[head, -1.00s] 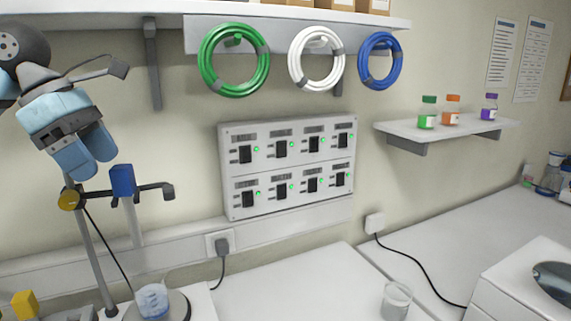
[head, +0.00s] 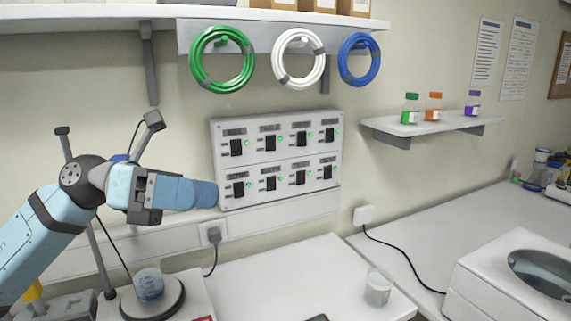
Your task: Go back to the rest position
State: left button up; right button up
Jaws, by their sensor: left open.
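My left gripper (head: 190,194) is in the left half of the head view, at the end of my blue arm. It points to the right, in front of the wall and just left of the grey switch panel (head: 276,160). Its fingers overlap in this view, and I see nothing held in it. It is above and apart from the beaker (head: 149,284) with bluish liquid, which sits on the round plate of a stirrer. My right gripper is not in view.
A stand pole (head: 97,250) rises behind my left arm. A clear beaker (head: 378,287) stands on the bench (head: 290,283), with bare bench to its left. A white device (head: 480,275) with a round basin is at the right. Small bottles stand on a wall shelf (head: 470,124).

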pick_arm(q)
jog(key=w+a+f+m+t+y, duration=0.2)
jog(key=a+f+m+t+y, duration=0.4)
jog(key=f+m+t, duration=0.75)
jog(key=w+a+f+m+t+y, duration=0.2)
jog(key=a+f+m+t+y, duration=0.4)
jog(key=m, duration=1.2)
jog(key=s+a+f+n+g+y, duration=0.1)
jog(key=s+f+n+g+y, duration=0.2)
jog(key=s+f, duration=0.3)
jog(key=s+a+f+n+g+y, duration=0.1)
jog(key=s+f+n+g+y, duration=0.15)
jog(key=f, duration=0.65)
jog(key=s+f+n+g, duration=0.1)
jog(key=s+f+g, duration=0.35)
jog(key=s, duration=0.45)
jog(key=s+f+n+g, duration=0.1)
jog(key=s+f+g, duration=0.35)
jog(key=s, duration=0.35)
jog(key=w+d+f+t+h+p, duration=0.3)
jog(key=w+d+t+p, duration=0.3)
jog(key=t+p, duration=0.2)
jog(key=shift+d+f+m+p, duration=0.2)
jog(key=shift+f+m+p, duration=0.3)
jog(key=shift+p, duration=0.45)
